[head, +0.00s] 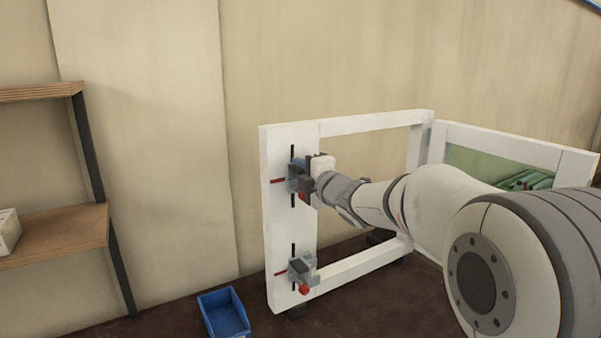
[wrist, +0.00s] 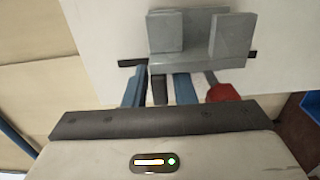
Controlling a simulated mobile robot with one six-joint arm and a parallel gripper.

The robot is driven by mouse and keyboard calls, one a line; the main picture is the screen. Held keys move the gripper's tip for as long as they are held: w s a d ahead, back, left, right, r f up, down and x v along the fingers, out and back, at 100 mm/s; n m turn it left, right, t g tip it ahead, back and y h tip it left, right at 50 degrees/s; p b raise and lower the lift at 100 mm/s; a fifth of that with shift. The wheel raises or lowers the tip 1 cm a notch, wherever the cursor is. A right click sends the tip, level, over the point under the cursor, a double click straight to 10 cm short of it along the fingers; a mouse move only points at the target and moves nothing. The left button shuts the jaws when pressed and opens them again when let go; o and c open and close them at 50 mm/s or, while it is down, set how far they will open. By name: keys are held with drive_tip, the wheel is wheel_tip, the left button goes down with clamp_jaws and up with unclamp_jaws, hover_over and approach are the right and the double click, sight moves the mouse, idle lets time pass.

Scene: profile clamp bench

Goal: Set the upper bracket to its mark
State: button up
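The upper bracket (head: 293,184) is a grey clamp on a vertical slot in the white panel, with a red knob (head: 306,199) below it. A red mark (head: 278,181) lies on the panel just left of it, near the bracket's height; exact alignment is too small to tell. In the wrist view the grey bracket (wrist: 200,62) sits across the dark slot, its red knob (wrist: 226,91) at right. My gripper (wrist: 160,86) is at the bracket, its blue fingers apart on either side of a dark grey tab, with narrow gaps showing. My gripper (head: 304,170) partly hides the bracket in the head view.
A lower bracket (head: 302,266) with a red knob sits on a second slot by its own red mark (head: 280,272). A blue bin (head: 224,314) stands on the floor. Wooden shelves (head: 50,235) are at left. The white frame (head: 370,121) extends right, behind my arm.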

drive_tip(key=shift+o, duration=0.9)
drive_tip(key=b+v, duration=0.2)
drive_tip(key=v, duration=0.5)
drive_tip(key=shift+s+d, duration=0.2)
drive_tip(key=shift+s, duration=0.15)
